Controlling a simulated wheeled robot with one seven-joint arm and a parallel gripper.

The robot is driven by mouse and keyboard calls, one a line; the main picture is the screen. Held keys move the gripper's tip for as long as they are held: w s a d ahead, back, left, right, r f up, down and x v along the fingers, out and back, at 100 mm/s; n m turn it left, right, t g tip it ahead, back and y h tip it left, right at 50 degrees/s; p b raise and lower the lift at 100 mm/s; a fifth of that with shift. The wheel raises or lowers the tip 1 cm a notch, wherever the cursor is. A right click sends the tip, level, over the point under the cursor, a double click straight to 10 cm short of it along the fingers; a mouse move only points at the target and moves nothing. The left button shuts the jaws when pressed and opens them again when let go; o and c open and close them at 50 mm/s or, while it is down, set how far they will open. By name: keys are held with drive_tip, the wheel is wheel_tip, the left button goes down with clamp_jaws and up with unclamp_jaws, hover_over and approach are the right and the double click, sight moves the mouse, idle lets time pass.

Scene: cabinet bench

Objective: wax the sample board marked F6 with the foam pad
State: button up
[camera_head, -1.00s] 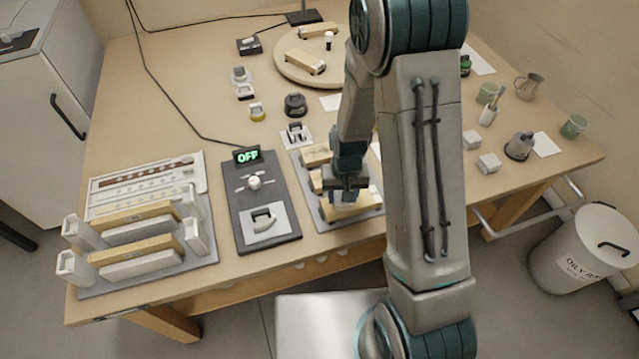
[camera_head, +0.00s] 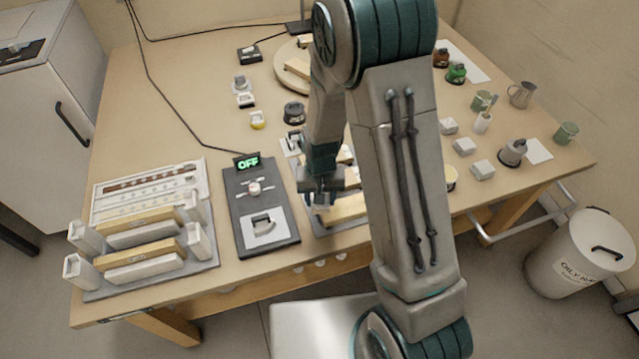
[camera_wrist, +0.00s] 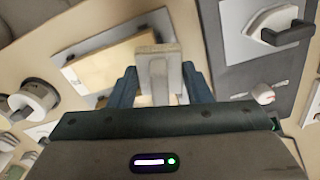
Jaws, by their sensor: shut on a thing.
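My gripper (camera_head: 322,190) is over the left part of the grey board tray beside the control box. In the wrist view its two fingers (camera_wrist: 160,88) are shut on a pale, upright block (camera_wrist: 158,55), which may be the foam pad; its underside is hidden. A bare wooden board (camera_head: 347,209) lies just right of my gripper in the head view. It also shows in the wrist view (camera_wrist: 108,66), beside the held block, with a small dark mark too unclear to read. I cannot tell whether block and board touch. No F6 mark is legible.
The control box (camera_head: 262,205) reads OFF, left of my gripper. A rack (camera_head: 205,262) with boards stands at the table's left front. A turntable (camera_head: 285,72) is at the back. Cups, jars and white blocks stand on the right. My arm hides the middle.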

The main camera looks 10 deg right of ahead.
drive_tip(key=shift+r+p, duration=1.15)
drive_tip(key=shift+r, duration=0.9)
drive_tip(key=shift+f, duration=0.1)
